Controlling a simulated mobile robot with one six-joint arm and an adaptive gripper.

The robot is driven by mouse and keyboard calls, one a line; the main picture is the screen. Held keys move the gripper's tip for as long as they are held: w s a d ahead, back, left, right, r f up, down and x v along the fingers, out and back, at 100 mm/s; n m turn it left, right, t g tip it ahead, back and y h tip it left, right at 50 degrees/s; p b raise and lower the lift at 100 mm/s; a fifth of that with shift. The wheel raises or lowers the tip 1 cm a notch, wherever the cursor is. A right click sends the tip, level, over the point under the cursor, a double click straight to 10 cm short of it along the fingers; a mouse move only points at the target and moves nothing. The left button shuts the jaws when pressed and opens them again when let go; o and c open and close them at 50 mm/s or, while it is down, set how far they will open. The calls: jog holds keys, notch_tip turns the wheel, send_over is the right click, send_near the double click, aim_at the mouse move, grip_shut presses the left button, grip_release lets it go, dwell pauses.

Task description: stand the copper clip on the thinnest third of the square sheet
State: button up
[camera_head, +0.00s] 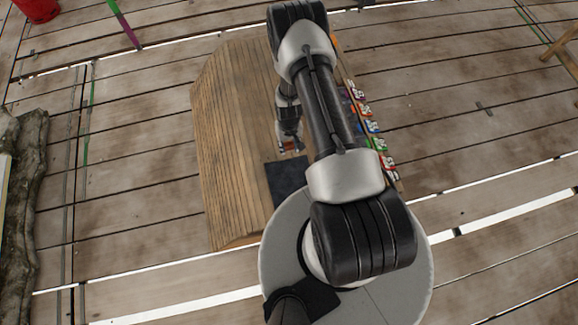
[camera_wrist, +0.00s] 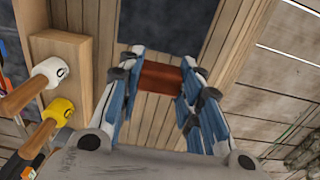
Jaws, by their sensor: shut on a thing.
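My gripper (camera_wrist: 160,82) is shut on the copper clip (camera_wrist: 160,78), a reddish-brown block between the blue-sided fingers in the wrist view. In the head view my gripper (camera_head: 291,144) hangs over the wooden bench, just beyond the dark square sheet (camera_head: 288,180). The sheet lies near the bench's near end, partly hidden by my arm. I cannot tell its thirds or their thickness apart. A dark flat patch (camera_wrist: 182,22) shows beyond the clip in the wrist view; I cannot tell for sure that it is the sheet.
The slatted wooden bench (camera_head: 228,140) has bare room on its left. Several coloured items (camera_head: 372,127) line its right edge. In the wrist view, a white-headed mallet (camera_wrist: 48,72) and a yellow-headed one (camera_wrist: 58,110) lie left of my gripper, by a wooden block (camera_wrist: 68,50).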

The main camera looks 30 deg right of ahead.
aim_at(289, 169)
notch_tip(289, 169, down, 20)
jog(key=b, duration=0.7)
jog(key=shift+f, duration=0.1)
jog(key=o, duration=1.1)
jog(key=shift+c, duration=0.2)
